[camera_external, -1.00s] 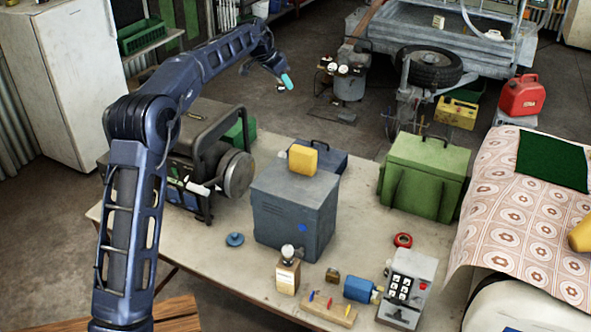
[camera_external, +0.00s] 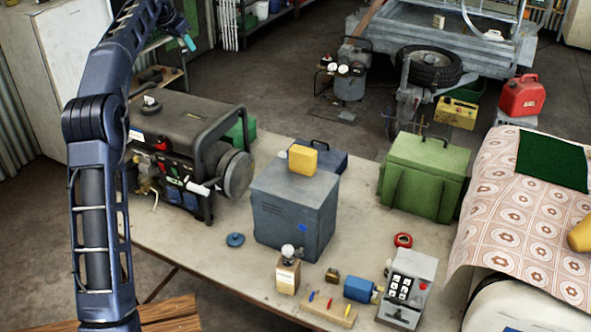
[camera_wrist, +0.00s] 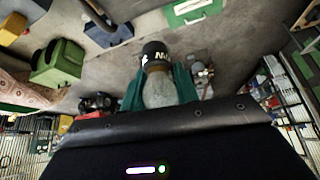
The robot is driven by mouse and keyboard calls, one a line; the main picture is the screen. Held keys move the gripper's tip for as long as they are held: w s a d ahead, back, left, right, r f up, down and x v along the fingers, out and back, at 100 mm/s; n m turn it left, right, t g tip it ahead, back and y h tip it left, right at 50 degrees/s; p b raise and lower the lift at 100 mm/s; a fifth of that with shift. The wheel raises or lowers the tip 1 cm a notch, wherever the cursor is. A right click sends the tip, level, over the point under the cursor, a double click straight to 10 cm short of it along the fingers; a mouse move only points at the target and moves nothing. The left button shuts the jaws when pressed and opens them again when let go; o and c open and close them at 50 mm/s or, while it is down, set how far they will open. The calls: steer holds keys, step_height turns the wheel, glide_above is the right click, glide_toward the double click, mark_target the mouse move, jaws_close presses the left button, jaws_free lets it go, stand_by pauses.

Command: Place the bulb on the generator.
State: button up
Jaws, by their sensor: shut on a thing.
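The generator (camera_external: 175,135) is a dark machine with a tubular frame and a round drum at its right end. It stands at the left of the table in the outside view. My gripper (camera_external: 188,42) has teal fingertips and is up beyond the generator's back left, clear of it. In the wrist view my gripper (camera_wrist: 158,88) is shut on the bulb (camera_wrist: 158,92), which is pale grey with a black end bearing white marks. The fingers are on either side of the bulb. The bulb cannot be made out in the outside view.
A grey metal box (camera_external: 292,215) with a yellow block (camera_external: 303,159) stands right of the generator. A green case (camera_external: 425,175) stands at the table's back right.

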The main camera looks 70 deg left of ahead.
step_height(320, 180, down, 20)
steer(key=shift+r, duration=0.15)
stand_by(0.5)
steer(key=o, duration=1)
steer(key=v, duration=1.2)
